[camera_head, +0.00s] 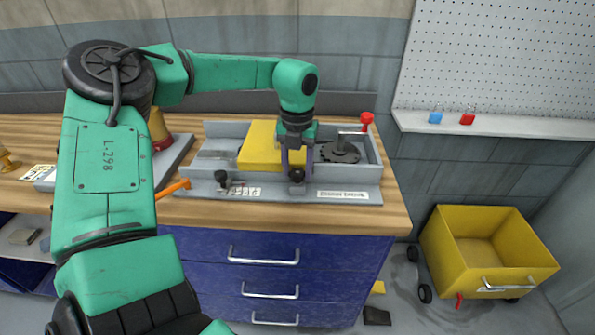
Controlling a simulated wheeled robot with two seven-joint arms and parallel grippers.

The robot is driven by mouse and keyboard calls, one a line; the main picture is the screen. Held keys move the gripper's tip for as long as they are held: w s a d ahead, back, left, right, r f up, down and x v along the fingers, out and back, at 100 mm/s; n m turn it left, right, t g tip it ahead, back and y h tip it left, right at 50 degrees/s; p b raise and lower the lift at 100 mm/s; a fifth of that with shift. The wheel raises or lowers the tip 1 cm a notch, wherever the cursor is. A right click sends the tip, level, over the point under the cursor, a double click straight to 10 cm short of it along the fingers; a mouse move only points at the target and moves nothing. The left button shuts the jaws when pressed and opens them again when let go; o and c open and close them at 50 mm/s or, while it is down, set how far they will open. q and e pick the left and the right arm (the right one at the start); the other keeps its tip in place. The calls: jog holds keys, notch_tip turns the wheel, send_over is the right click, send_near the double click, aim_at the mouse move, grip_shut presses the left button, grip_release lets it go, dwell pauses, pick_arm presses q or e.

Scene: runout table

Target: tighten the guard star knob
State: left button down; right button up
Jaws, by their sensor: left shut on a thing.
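My left arm comes in from the left and reaches over the bench. Its gripper (297,171) points down at the front edge of the grey machine (215,130), beside the right end of the yellow guard (258,152). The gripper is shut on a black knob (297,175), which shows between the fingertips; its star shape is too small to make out. A second black knob (222,179) stands apart on the machine's front edge, to the left. My right gripper is not in view.
A dark toothed disc (340,152) and a red-topped lever (367,121) are right of the gripper. An orange handle (173,188) sticks out at the left. A yellow cart (440,235) stands on the floor at right. Blue drawers (215,265) are below the wooden top.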

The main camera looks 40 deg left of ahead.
pick_arm(q)
jog(key=shift+m+b, duration=0.45)
jog(key=shift+m, duration=0.55)
jog(key=shift+a+m, duration=0.1)
jog(key=shift+m, duration=0.9)
jog(key=shift+r, duration=0.1)
jog(key=shift+c, duration=1.4)
grip_release()
